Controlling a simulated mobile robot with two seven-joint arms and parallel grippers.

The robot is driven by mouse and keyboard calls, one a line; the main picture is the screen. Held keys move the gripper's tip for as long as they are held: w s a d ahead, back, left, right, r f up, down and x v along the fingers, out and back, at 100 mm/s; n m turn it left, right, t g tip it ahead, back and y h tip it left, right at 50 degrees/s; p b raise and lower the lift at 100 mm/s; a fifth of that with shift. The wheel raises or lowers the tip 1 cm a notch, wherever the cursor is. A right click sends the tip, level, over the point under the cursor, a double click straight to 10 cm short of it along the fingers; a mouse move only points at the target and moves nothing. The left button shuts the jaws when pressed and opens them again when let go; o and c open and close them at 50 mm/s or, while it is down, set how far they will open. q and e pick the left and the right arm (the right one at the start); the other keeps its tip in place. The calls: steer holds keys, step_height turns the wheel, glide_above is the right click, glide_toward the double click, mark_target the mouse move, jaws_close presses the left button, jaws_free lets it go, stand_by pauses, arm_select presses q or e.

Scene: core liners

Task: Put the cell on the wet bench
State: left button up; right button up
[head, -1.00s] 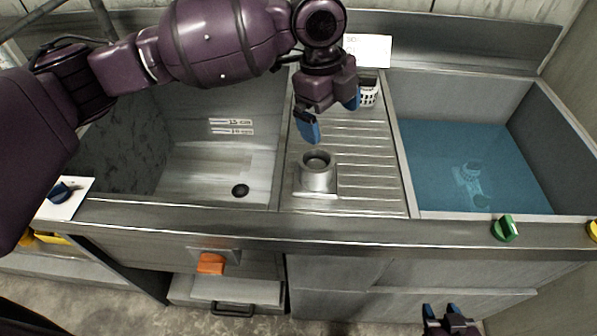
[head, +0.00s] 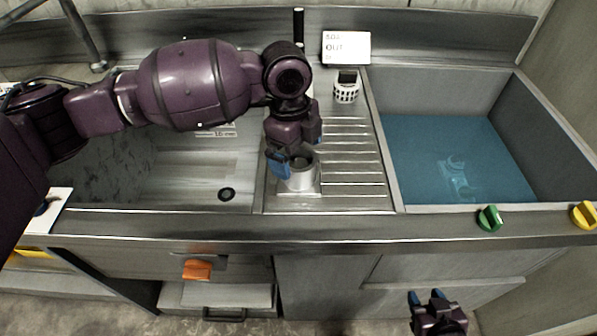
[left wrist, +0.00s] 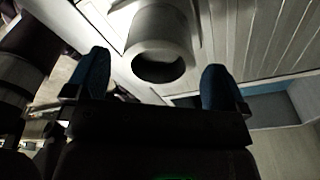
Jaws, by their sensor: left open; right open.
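A grey metal cup-like cylinder on a square base (head: 299,180), which may be the cell, stands upright on the ribbed drainboard (head: 350,160). In the left wrist view the cylinder (left wrist: 160,38) shows its dark round opening ahead of and between the fingers. My left gripper (head: 298,150) is open and empty, just above the cylinder; I cannot tell whether it touches. Another pale object (head: 457,178) lies under the blue water in the right basin, its shape blurred. My right gripper (head: 427,298) is open and empty, low in front of the bench.
An empty steel basin (head: 190,185) is at left, with a dark drain. A white slotted basket (head: 346,92) holding something black stands at the drainboard's back, below a white sign (head: 346,47).

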mark_target(300, 165)
arm_select(q)
steer(key=f, duration=0.4)
steer(key=shift+s+d+f, duration=0.2)
steer(key=shift+d, duration=0.05)
steer(key=shift+c, duration=0.5)
steer(key=c, duration=1.6)
steer(key=shift+r, duration=0.2)
jaws_close()
steer(key=shift+r, duration=0.1)
